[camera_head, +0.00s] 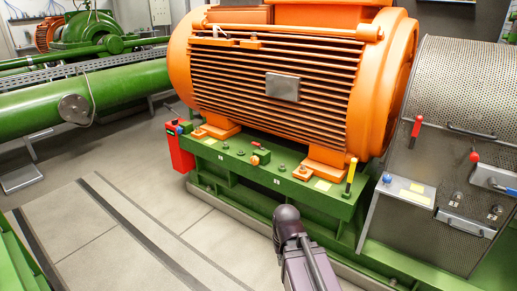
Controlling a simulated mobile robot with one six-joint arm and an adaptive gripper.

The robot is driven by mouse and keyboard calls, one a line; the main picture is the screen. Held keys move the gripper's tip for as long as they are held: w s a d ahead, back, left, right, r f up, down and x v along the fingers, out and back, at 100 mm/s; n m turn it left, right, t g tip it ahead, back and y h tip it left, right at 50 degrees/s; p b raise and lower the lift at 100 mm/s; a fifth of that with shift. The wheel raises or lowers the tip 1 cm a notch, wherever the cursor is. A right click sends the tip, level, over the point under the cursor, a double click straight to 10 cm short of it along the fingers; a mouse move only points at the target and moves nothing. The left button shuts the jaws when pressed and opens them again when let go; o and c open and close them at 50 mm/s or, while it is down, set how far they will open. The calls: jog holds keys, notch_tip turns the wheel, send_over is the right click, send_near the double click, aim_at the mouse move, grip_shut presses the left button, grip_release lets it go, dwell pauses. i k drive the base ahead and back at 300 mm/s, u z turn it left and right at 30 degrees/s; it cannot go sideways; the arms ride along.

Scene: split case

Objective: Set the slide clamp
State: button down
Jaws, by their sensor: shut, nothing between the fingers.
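No part is marked as the slide clamp, and I cannot tell for certain which fitting it is. An upright lever with a yellow grip (351,175) stands at the right end of the green base (230,163). A small green block with an orange top (261,155) sits on the base below the motor. My dark arm rises from the bottom centre, in front of the base. No fingers of my gripper can be made out.
The large orange motor (284,87) stands on the green base. A red box (180,148) hangs at the base's left end. The perforated metal guard (455,85) fills the right side. Green pipework (120,90) lies at left. The grey floor (110,205) at lower left is clear.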

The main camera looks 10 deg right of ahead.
aim_at(254, 143)
jog(key=k, duration=0.8)
jog(key=u, duration=0.5)
jog(key=i, duration=1.6)
jog(key=z, duration=0.65)
jog(key=i, duration=0.45)
jog(key=z, duration=0.15)
